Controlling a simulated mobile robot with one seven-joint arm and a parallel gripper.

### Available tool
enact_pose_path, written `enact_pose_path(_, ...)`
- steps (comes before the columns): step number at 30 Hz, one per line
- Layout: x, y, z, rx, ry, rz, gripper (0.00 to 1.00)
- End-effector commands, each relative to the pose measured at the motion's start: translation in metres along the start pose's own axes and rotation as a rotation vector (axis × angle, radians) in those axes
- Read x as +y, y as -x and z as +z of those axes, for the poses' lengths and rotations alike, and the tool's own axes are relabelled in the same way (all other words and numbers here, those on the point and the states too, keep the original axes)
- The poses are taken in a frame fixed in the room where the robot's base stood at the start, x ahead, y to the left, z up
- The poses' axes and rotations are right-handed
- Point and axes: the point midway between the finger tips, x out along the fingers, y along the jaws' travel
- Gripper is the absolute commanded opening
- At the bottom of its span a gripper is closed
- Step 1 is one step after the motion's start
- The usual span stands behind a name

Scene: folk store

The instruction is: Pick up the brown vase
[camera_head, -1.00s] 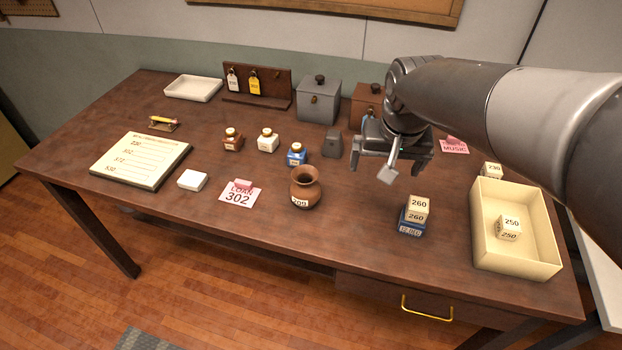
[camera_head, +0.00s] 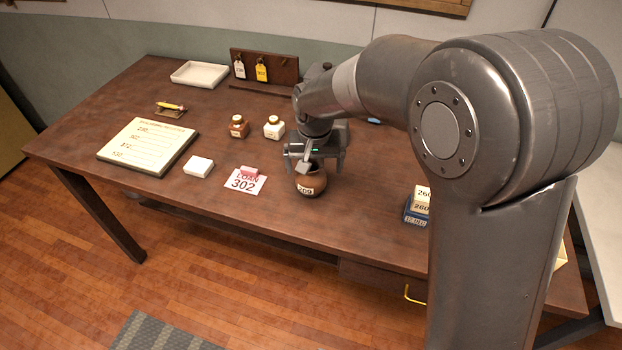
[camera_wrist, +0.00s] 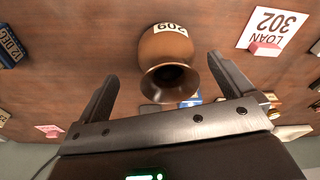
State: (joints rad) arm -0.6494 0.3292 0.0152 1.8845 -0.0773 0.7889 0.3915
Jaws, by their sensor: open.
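The brown vase (camera_head: 311,184) stands upright on the wooden table near its front edge, with a label reading 209. In the head view my gripper covers its upper part. My gripper (camera_head: 314,163) is above the vase, pointing down. In the wrist view the vase (camera_wrist: 168,62) shows its dark mouth between the two spread fingers of my gripper (camera_wrist: 163,85). The gripper is open and empty. I cannot tell whether either finger touches the vase.
A pink block on a LOAN 302 card (camera_head: 241,183) lies left of the vase. A white block (camera_head: 199,166) and a list board (camera_head: 147,146) are further left. Small bottles (camera_head: 274,128) stand behind. Stacked 260 blocks (camera_head: 421,196) are to the right, partly hidden by my arm.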

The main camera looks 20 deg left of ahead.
Motion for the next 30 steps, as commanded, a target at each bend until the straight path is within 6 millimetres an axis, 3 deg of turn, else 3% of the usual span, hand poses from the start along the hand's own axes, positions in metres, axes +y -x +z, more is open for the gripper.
enact_pose_path(8,-0.003,-0.018,-0.002,-0.001,0.001,0.001,0.98)
enact_pose_path(16,-0.008,-0.054,-0.005,-0.001,0.001,0.000,0.98)
enact_pose_path(23,-0.008,-0.057,-0.006,0.001,0.001,-0.001,0.98)
enact_pose_path(30,-0.008,-0.057,-0.006,0.001,0.000,0.000,0.79)
